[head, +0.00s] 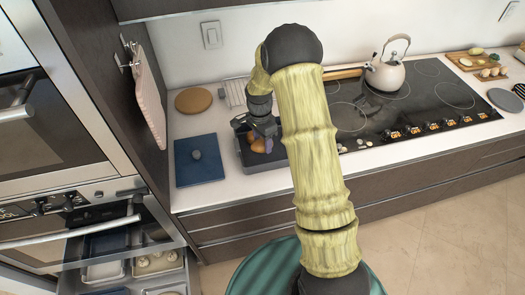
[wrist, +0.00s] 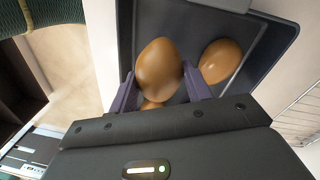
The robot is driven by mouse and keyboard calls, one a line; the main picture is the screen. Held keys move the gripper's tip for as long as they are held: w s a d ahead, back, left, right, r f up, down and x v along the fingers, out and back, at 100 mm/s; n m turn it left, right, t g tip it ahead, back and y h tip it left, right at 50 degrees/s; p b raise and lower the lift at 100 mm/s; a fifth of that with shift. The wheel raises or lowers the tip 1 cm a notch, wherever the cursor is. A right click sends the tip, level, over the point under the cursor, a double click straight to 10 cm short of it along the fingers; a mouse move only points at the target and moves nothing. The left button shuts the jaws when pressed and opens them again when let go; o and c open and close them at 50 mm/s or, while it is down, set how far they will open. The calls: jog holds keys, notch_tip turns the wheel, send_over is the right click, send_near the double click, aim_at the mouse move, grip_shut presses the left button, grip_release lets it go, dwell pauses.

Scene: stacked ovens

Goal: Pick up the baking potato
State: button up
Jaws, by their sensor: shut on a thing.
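My gripper (wrist: 160,92) is shut on a brown baking potato (wrist: 158,68), with one finger on each side of it in the wrist view. The held potato is over a dark tray (wrist: 250,92). I cannot tell how far it is above the tray. A second brown potato (wrist: 220,60) lies in the tray to the right. Part of another one (wrist: 152,104) shows below the held potato. In the head view, my gripper (head: 265,138) is at the dark tray (head: 250,161) on the counter, and brown potatoes (head: 258,146) show there partly hidden.
A blue board (head: 200,172) with a small grey object lies left of the tray. A round wooden board (head: 194,100) is behind it. A stovetop with a kettle (head: 390,74) is to the right. An open oven drawer (head: 130,262) holds trays at the lower left.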

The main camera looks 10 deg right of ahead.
jog(key=shift+r+b, duration=0.35)
jog(key=shift+r, duration=1.6)
